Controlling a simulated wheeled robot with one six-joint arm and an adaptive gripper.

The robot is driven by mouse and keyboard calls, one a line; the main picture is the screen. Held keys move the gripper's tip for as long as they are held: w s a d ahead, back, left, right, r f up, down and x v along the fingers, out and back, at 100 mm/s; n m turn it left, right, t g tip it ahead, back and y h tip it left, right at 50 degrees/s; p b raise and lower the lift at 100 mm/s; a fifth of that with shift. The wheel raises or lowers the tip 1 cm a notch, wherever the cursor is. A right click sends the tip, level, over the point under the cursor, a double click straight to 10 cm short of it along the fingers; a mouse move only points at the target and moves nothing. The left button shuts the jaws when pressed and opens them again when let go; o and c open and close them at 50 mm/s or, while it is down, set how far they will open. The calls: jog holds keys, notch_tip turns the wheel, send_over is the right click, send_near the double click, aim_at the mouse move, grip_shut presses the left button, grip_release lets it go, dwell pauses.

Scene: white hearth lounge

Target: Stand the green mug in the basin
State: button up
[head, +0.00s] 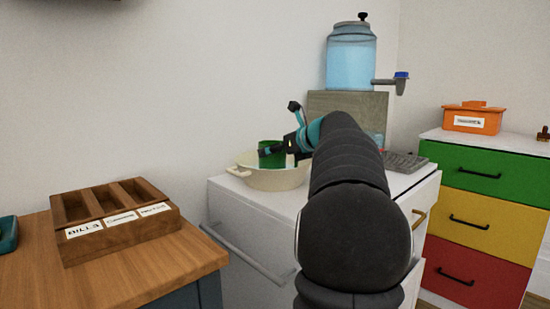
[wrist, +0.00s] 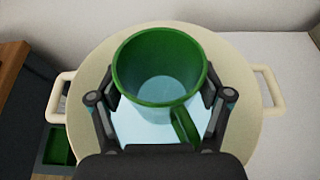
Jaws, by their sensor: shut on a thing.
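The green mug (wrist: 127,92) is upright between the two fingers of my gripper (wrist: 160,108), which is shut on it. Its open top and its handle, toward the lower right, show in the wrist view. In the head view the mug (head: 270,154) is at or just above the rim of the cream basin (head: 278,181). The basin (wrist: 90,60) has two side handles and surrounds the mug in the wrist view. Pale blue shows inside the basin under the mug. Whether the mug's base touches the basin floor is hidden.
The basin stands on a white cabinet (head: 240,206). A water dispenser (head: 351,58) stands on a block (head: 350,108) behind my arm. A drying rack (head: 405,161) lies to the right. A wooden sorter (head: 112,228) sits on a wooden table at left. Coloured drawers (head: 478,215) stand at far right.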

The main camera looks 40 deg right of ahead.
jog(key=shift+f, duration=0.3)
jog(key=shift+f, duration=0.15)
jog(key=o, duration=1.3)
jog(key=shift+o, duration=0.2)
jog(key=shift+s+r, duration=0.2)
jog(key=shift+s, duration=0.05)
jog(key=a+p+v, duration=0.1)
jog(key=v, duration=1)
jog(key=shift+s+d+r, duration=0.15)
jog(key=shift+s+d, duration=0.1)
jog(key=shift+d, duration=0.25)
jog(key=shift+a, duration=0.1)
